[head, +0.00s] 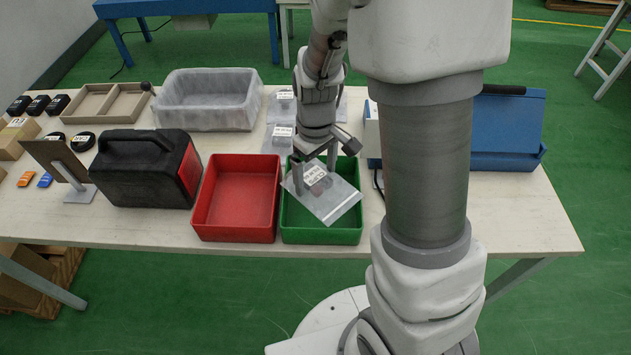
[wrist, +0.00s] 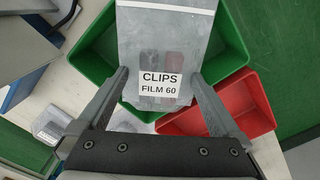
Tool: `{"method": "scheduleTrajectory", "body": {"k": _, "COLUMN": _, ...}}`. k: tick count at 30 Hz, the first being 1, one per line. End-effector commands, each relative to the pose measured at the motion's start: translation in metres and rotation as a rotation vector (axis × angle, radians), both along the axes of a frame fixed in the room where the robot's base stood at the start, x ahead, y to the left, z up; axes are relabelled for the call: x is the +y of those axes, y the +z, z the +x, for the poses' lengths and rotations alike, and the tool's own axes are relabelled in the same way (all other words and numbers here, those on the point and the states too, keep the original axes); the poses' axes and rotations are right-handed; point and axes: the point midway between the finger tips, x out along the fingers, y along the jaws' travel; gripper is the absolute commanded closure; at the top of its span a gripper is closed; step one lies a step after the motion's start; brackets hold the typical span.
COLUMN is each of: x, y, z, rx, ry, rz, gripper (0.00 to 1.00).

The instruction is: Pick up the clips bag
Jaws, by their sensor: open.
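The clips bag (head: 338,205) is a flat translucent bag with a white label, lying tilted at the green tray (head: 320,236) in the head view. The wrist view shows the bag (wrist: 165,28) with its label reading "CLIPS FILM 60" and dark reddish items inside. My gripper (head: 315,180) is directly over the bag, pointing down. In the wrist view the fingers of my gripper (wrist: 157,75) are open, one on each side of the bag. Whether they touch it, and whether the bag rests on the tray floor or rim, I cannot tell.
A red tray (head: 237,160) stands left of the green one. Other labelled bags (head: 278,138) lie behind. A black case (head: 140,170), a translucent bin (head: 208,127) and a blue box (head: 508,125) stand around. The table front right (head: 520,225) is clear.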

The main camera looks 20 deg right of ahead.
Motion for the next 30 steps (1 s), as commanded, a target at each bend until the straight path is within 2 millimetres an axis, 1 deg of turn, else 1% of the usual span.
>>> {"method": "scheduleTrajectory", "body": {"k": 6, "x": 0.0001, "y": -0.0004, "z": 0.0002, "rx": -0.001, "ry": 0.0, "rz": 0.0, "gripper": 0.0}}
{"method": "scheduleTrajectory", "body": {"k": 8, "x": 0.0001, "y": -0.0004, "z": 0.0002, "rx": -0.001, "ry": 0.0, "rz": 0.0, "gripper": 0.11}}
{"method": "scheduleTrajectory", "body": {"k": 9, "x": 0.0001, "y": -0.0003, "z": 0.0002, "rx": -0.001, "ry": 0.0, "rz": 0.0, "gripper": 0.18}}
{"method": "scheduleTrajectory", "body": {"k": 14, "x": 0.0001, "y": -0.0002, "z": 0.0003, "rx": -0.001, "ry": 0.0, "rz": 0.0, "gripper": 0.47}}
{"method": "scheduleTrajectory", "body": {"k": 18, "x": 0.0001, "y": -0.0001, "z": 0.0003, "rx": -0.001, "ry": 0.0, "rz": 0.0, "gripper": 0.72}}
{"method": "scheduleTrajectory", "body": {"k": 21, "x": 0.0001, "y": 0.0, "z": 0.0004, "rx": -0.001, "ry": 0.0, "rz": 0.0, "gripper": 0.88}}
{"method": "scheduleTrajectory", "body": {"k": 26, "x": 0.0001, "y": 0.0005, "z": 0.0004, "rx": -0.001, "ry": 0.0, "rz": 0.0, "gripper": 0.88}}
{"method": "scheduleTrajectory", "body": {"k": 30, "x": 0.0001, "y": 0.0064, "z": 0.0009, "rx": -0.003, "ry": 0.001, "rz": 0.0, "gripper": 0.88}}
